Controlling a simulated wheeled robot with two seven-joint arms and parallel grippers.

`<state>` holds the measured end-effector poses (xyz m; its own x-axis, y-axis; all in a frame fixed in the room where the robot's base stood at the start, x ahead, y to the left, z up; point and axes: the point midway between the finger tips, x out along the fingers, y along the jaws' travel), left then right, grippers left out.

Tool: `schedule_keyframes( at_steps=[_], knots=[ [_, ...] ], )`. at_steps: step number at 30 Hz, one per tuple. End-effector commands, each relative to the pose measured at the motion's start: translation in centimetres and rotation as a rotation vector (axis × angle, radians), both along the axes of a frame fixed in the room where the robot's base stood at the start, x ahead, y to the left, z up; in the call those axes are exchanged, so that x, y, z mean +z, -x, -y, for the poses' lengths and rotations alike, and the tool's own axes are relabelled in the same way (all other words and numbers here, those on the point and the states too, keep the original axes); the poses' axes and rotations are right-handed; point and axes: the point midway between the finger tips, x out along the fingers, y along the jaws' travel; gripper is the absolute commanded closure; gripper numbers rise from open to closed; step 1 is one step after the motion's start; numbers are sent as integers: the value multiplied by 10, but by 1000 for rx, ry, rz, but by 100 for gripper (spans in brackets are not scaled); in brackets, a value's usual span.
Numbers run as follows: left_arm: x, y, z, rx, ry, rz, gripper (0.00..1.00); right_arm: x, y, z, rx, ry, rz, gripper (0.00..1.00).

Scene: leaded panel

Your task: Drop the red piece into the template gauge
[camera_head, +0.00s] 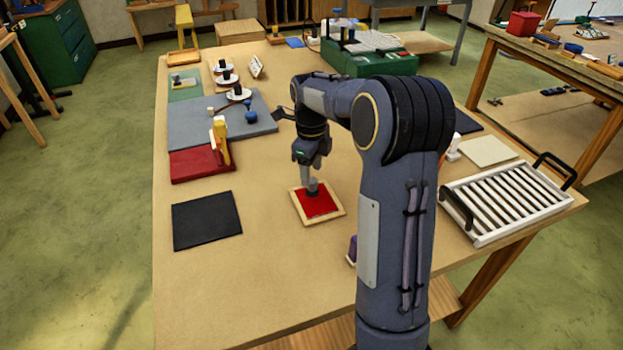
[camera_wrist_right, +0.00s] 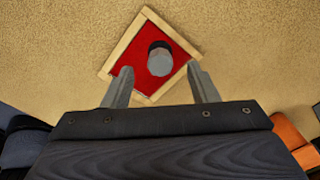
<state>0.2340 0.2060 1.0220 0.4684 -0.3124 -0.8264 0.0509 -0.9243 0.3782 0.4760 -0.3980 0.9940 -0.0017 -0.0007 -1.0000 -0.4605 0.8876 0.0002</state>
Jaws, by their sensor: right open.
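The red piece (camera_head: 318,206) is a flat square with a grey knob (camera_wrist_right: 160,60) standing up from it. It lies inside the light wooden square frame of the template gauge (camera_head: 335,213), with its edges along the frame's inner sides in the right wrist view (camera_wrist_right: 135,36). Whether it lies fully flat is hard to tell. My right gripper (camera_head: 312,181) is over the piece, pointing down. In the right wrist view its two fingers (camera_wrist_right: 160,78) are apart, with the knob beyond and between their tips, not clasped. My left gripper is not in view.
A black mat (camera_head: 206,221) and a red block (camera_head: 195,164) with a yellow upright lie to the left. A grey mat (camera_head: 190,130) with spools is behind. A white slatted rack (camera_head: 507,202) stands at right. The table's front is clear.

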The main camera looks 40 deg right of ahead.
Motion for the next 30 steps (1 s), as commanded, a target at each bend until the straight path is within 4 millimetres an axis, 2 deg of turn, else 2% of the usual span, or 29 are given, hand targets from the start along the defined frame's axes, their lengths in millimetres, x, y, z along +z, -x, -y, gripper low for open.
schedule_keyframes(
  at_steps=[3,7,26,30],
  knots=[
    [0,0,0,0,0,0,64,19,0,0,0,1,2,47],
    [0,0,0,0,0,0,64,31,0,0,-1,1,0,47],
    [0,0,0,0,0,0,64,34,1,0,4,-2,0,47],
    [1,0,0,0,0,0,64,40,14,-8,129,-39,37,47]
  ],
)
